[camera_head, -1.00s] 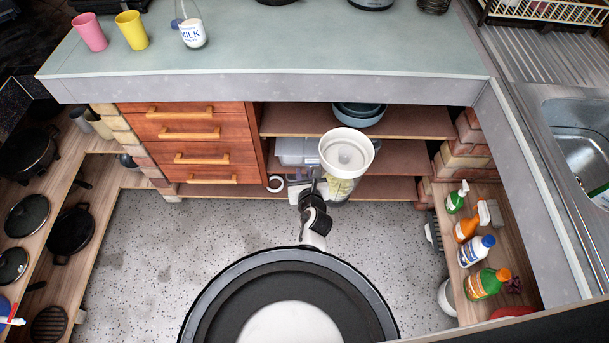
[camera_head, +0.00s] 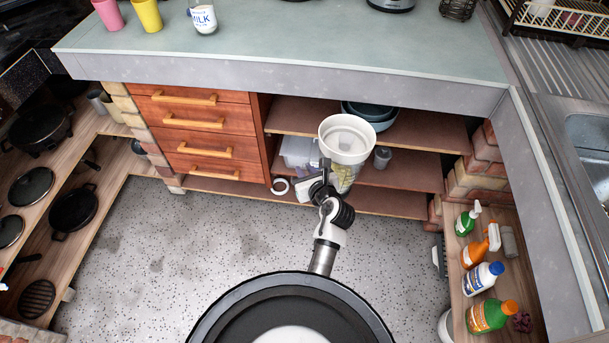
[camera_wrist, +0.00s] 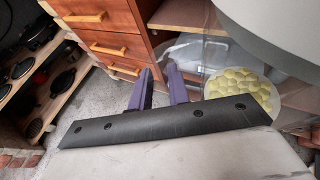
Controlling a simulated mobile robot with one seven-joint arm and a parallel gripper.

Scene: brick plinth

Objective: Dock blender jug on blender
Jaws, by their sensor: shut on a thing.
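The blender jug (camera_head: 347,138) has a thick white round rim facing up and a clear body below it with a yellow-green patch. It is held in the air in front of the open shelves, below counter height. My gripper (camera_head: 323,178) is at its left side, and its fingertips are hard to see in the head view. In the wrist view, my gripper's purple fingers (camera_wrist: 160,80) are close to the clear wall of the jug (camera_wrist: 270,28), whose pale rim fills the upper right. A dark and silver appliance (camera_head: 392,5) on the counter, cut off above, may be the blender base.
The grey-green counter (camera_head: 300,45) is clear in the middle. Cups and a milk jug (camera_head: 203,18) stand at its left, a wire holder (camera_head: 458,8) at right. Below are drawers (camera_head: 200,130) and shelves with bowls (camera_head: 370,115). Several bottles (camera_head: 490,315) stand lower right, pans at left.

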